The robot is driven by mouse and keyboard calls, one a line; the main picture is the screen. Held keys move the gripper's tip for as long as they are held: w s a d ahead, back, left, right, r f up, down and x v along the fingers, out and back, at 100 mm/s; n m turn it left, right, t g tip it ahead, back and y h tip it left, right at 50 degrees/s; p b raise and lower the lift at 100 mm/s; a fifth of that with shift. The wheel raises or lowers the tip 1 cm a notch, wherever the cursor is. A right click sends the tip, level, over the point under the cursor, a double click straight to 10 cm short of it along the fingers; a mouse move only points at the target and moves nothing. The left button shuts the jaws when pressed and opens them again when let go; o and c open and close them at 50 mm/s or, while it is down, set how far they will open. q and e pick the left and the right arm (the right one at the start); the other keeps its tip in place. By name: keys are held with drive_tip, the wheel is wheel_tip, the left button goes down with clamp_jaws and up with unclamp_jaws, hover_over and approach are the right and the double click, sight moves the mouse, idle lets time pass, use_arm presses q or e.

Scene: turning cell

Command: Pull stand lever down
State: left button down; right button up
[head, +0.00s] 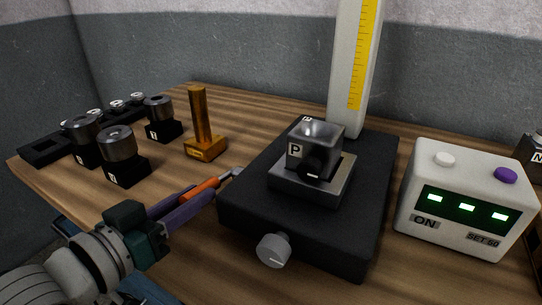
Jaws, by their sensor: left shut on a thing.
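The stand has a black base (365,200) and an upright white column (346,75) with a yellow scale. A lever with an orange grip (203,187) and a short grey metal end shows at the left side of the base. My left gripper (190,203) comes in from the lower left, and its purple fingers are shut on the lever's orange grip. The fingers hide part of the grip. Where the lever joins the stand is not clear. My right gripper is not in view.
A block marked P (302,151) sits on the base, and a grey knob (273,250) is at its front. A white control box (463,195) with green displays stands right. A brass post (199,115) and several dark cylinders on blocks (118,143) stand left on the wooden table (165,190).

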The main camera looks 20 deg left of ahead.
use_arm(q)
drive_tip(key=shift+f, duration=0.2)
drive_tip(key=c, duration=0.7)
unclamp_jaws()
drive_tip(key=shift+r, duration=0.1)
drive_tip(key=shift+r, duration=0.15)
